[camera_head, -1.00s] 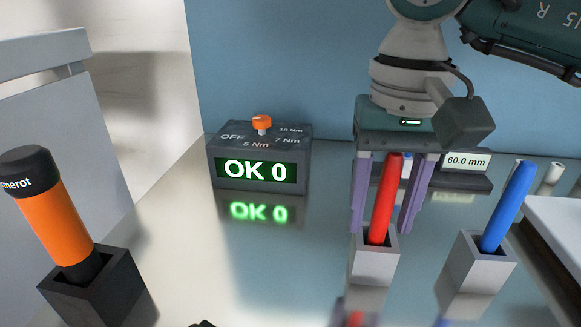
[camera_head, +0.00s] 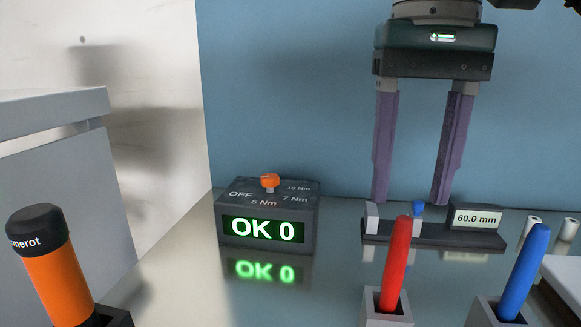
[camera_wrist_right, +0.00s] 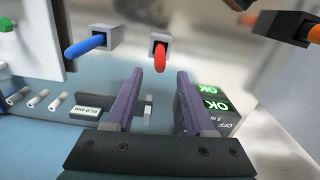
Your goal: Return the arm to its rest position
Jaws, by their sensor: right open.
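My right gripper (camera_head: 410,198) is open and empty, with purple fingers pointing down. In the head view it hangs above and behind the red pen-like stick (camera_head: 396,262), clear of it. The red stick stands in a grey holder (camera_head: 388,320). In the right wrist view the gripper's fingers (camera_wrist_right: 156,80) are apart, and the red stick (camera_wrist_right: 159,58) shows beyond them in its holder. My left gripper is not in view.
A blue stick (camera_head: 525,270) stands in a holder at right. A 60.0 mm gauge (camera_head: 478,218) lies behind. A control box (camera_head: 268,215) reading OK 0 is at centre left. An orange driver (camera_head: 55,275) stands at left. Small white cylinders (camera_head: 569,229) lie at far right.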

